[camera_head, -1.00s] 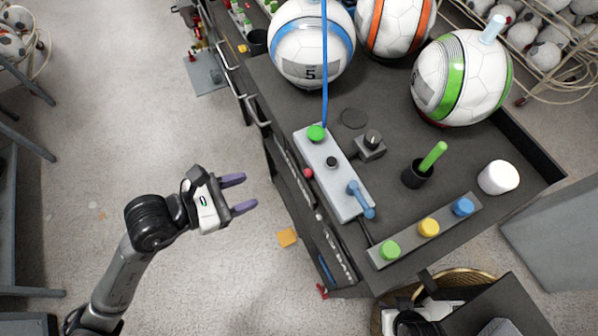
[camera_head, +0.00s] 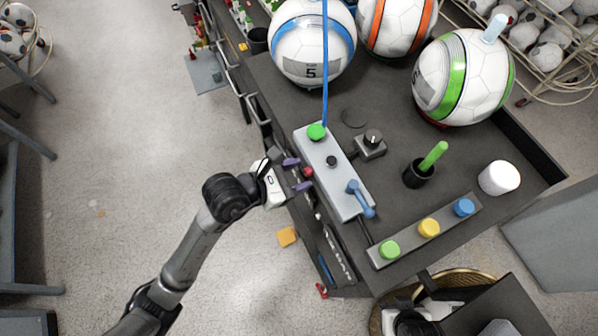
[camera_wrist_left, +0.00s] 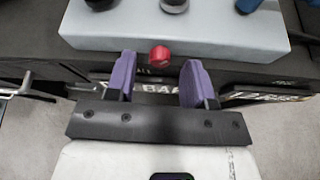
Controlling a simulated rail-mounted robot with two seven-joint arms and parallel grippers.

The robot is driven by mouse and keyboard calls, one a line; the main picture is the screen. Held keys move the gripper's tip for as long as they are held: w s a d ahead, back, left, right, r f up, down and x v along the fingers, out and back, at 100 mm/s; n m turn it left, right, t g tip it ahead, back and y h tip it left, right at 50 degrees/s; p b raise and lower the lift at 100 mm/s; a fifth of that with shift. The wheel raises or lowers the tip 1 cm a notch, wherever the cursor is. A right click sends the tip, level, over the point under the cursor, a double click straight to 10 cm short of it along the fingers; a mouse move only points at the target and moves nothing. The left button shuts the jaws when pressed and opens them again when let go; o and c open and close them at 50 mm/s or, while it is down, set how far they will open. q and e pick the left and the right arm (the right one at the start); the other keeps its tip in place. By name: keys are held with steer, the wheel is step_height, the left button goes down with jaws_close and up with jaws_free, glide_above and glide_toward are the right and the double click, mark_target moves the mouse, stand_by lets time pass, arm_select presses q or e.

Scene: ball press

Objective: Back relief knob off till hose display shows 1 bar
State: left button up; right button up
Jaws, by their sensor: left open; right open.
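The red relief knob (camera_head: 307,172) sticks out from the side of the pale grey block (camera_head: 336,178) on the bench. In the left wrist view the red knob (camera_wrist_left: 159,56) is between the tips of two purple fingers. My left gripper (camera_head: 298,174) is open around it, with visible gaps on both sides. Lettering ending in BAR (camera_head: 340,257) shows on the bench's front; its number is too small to read surely, and my fingers partly cover it in the wrist view. My right gripper (camera_head: 430,312) is at the bottom right, its fingers not clearly visible.
The block also carries a green cap (camera_head: 316,132), a black knob (camera_head: 331,162) and a blue lever (camera_head: 360,197). A three-button strip (camera_head: 407,246), black cup (camera_head: 418,173) and footballs (camera_head: 311,45) share the bench.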

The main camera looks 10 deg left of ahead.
arm_select(q)
steer(key=shift+w+d+f, duration=0.1)
steer(key=shift+w+d, duration=0.1)
steer(key=shift+d, duration=0.05)
jaws_close()
steer(key=n+p, duration=0.1)
steer(key=g+p, duration=0.1)
steer(key=p, duration=0.1)
steer(key=shift+w+a+r+n+h, duration=0.1)
steer(key=shift+r+n+h, duration=0.1)
steer(key=shift+n+h, duration=0.15)
steer(key=shift+n+g+h+p, duration=0.25)
steer(key=shift+n+g+p, duration=0.25)
steer(key=shift+n+p, duration=0.35)
steer(key=shift+w+a+f+n+g+h+p, duration=0.1)
steer(key=shift+f+n+g+h+p, duration=0.2)
steer(key=shift+n+p, duration=0.45)
jaws_free()
